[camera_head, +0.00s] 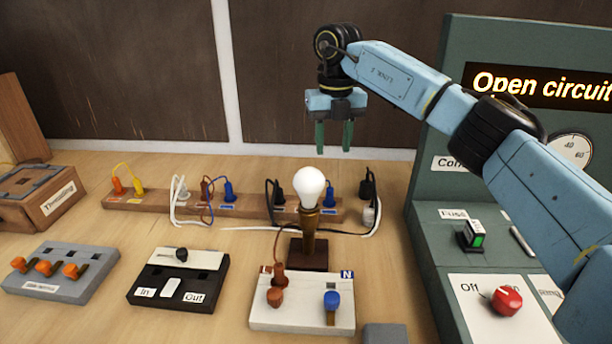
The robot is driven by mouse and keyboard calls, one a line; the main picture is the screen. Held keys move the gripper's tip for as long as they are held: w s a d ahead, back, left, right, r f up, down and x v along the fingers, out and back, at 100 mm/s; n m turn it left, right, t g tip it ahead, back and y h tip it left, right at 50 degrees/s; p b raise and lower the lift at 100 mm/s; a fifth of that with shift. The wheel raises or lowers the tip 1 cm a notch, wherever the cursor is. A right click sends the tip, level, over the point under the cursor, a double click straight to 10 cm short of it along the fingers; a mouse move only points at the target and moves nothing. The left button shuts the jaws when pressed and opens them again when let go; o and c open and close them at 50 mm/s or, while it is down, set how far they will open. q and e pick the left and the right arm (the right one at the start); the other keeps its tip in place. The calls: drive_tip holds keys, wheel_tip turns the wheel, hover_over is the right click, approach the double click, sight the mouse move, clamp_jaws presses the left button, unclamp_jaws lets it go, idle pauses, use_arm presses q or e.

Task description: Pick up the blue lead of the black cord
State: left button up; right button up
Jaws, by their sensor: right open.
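A wooden lead rack (256,212) runs across the back of the table. A blue lead (331,190) stands in its right part, just behind the bulb, near the black cord (270,190). Another blue lead (229,189) stands further left, beside a white cord (174,205). The cords overlap, so I cannot trace which lead joins which cord. My right gripper (334,150) hangs with its green fingers pointing down, open and empty. In the picture it is above the right blue lead and apart from it. My left gripper is not in view.
A lamp bulb (309,186) on a brass stem stands in front of the rack. A white terminal block (302,314) sits before it. A black switch box (180,281) and a grey block (62,273) are left. A green console (440,217) reading "Open circuit" stands right.

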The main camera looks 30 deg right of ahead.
wheel_tip(320, 180, down, 3)
drive_tip(key=shift+w+f+b, duration=0.1)
drive_tip(key=shift+b, duration=0.25)
hover_over(330, 188)
wheel_tip(330, 188, down, 4)
drive_tip(key=shift+f+b, duration=0.1)
drive_tip(key=shift+b, duration=0.2)
drive_tip(key=shift+f+b, duration=0.55)
drive_tip(key=shift+f, duration=2.3)
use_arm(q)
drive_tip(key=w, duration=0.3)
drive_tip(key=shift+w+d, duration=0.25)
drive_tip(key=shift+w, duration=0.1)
use_arm(e)
drive_tip(key=shift+c, duration=0.4)
clamp_jaws()
